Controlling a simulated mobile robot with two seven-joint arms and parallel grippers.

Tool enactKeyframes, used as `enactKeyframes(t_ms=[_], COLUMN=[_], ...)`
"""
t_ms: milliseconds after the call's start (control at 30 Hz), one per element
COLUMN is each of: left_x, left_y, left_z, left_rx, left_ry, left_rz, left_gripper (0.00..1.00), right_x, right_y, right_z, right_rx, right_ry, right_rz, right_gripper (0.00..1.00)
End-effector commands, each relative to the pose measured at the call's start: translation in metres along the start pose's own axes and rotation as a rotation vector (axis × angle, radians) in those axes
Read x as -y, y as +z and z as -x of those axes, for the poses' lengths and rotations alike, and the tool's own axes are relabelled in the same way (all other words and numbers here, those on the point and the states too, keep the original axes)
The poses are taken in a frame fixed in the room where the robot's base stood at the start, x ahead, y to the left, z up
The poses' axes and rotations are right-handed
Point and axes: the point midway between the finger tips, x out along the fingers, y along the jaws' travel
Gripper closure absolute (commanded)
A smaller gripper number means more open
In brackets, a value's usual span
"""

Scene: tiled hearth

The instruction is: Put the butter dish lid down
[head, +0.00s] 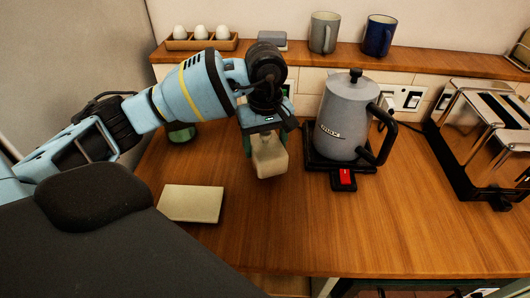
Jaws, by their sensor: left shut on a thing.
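My left gripper (266,140) reaches in from the left and points down over the wooden counter. It is shut on a cream, block-shaped piece that looks like the butter dish lid (270,160). The fingers cover the upper part of the lid. The lid appears to be above the counter, but its exact height is hard to tell. A flat cream rectangular slab (190,203) lies on the counter to the left and nearer to me; it may be the dish's base. My right gripper is not in view.
A grey kettle (346,118) stands on a black base just right of the gripper, a red switch in front. A chrome toaster (480,140) is at far right. A green object (183,135) is partly behind my arm. Eggs and mugs line the back shelf. The front middle counter is clear.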

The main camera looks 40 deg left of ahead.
Motion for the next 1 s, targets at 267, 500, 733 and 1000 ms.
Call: enactKeyframes(t_ms=[267, 500, 733, 1000], left_x=[0.001, 0.0, 0.0, 0.0], left_y=[0.001, 0.0, 0.001, 0.001], left_z=[-0.019, -0.034, -0.037, -0.038], left_rx=[0.0, -0.002, -0.001, -0.001], left_ry=[-0.002, 0.001, 0.0, 0.0], left_rz=[-0.001, 0.0, 0.0, 0.0], left_gripper=[0.61, 0.61, 0.61, 0.11], right_x=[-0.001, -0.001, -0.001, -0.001], right_y=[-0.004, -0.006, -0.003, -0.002], right_z=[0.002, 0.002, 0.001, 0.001], right_rx=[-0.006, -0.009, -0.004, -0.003], right_ry=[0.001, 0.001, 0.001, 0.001], right_rz=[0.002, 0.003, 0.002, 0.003], right_gripper=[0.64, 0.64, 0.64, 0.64])
